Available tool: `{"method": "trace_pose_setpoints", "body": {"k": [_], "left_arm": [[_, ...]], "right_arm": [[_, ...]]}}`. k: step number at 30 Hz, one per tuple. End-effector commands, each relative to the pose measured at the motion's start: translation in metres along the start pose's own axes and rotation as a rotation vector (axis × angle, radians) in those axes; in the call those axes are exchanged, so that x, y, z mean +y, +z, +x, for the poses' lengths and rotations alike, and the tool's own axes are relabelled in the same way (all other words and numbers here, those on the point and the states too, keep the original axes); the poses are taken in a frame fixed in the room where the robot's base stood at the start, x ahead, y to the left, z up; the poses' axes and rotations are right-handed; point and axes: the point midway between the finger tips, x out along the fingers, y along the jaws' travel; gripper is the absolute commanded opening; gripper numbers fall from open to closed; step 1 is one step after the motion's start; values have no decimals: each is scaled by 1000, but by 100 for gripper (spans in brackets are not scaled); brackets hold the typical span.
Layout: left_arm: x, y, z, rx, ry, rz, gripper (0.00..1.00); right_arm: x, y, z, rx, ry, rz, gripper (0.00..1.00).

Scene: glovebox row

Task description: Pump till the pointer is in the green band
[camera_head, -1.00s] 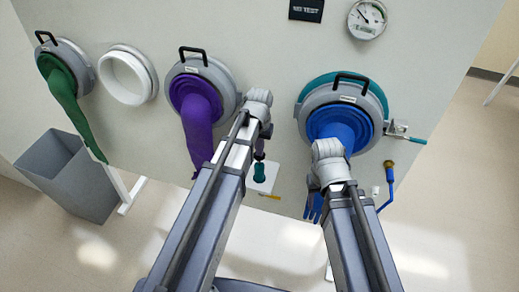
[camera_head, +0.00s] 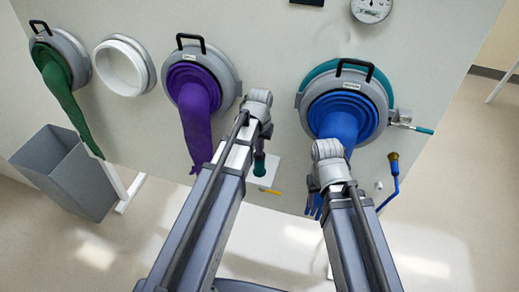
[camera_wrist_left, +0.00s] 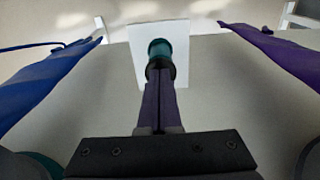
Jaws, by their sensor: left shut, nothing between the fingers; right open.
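The pump's teal knob (camera_head: 259,164) stands in front of a white plate (camera_head: 270,167) low on the panel. It also shows in the left wrist view (camera_wrist_left: 160,48). My left gripper (camera_wrist_left: 160,78) is shut and empty, its fingertips at the near, dark end of the knob; I cannot tell whether they touch. The round pressure gauge (camera_head: 371,9) is cut by the top edge of the head view, and its pointer cannot be read. My right arm reaches in front of the blue glove; its own links hide the right gripper.
A purple glove (camera_head: 197,115) hangs left of my left arm and a blue glove (camera_head: 337,122) is behind my right wrist. A teal-tipped lever (camera_head: 412,127) and a blue hose (camera_head: 390,190) are at right. A grey bin (camera_head: 65,172) stands left.

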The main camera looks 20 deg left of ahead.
Motion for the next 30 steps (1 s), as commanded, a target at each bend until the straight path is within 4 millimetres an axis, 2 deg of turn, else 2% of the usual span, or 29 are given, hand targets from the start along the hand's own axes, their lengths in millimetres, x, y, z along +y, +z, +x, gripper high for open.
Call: {"method": "trace_pose_setpoints", "body": {"k": [8,30], "left_arm": [[1,4,-17,-7,2,1,0],[0,1,-128,0,0,0,0]], "right_arm": [[2,1,-17,0,-1,3,50],[12,8,-127,-2,-3,11,50]]}}
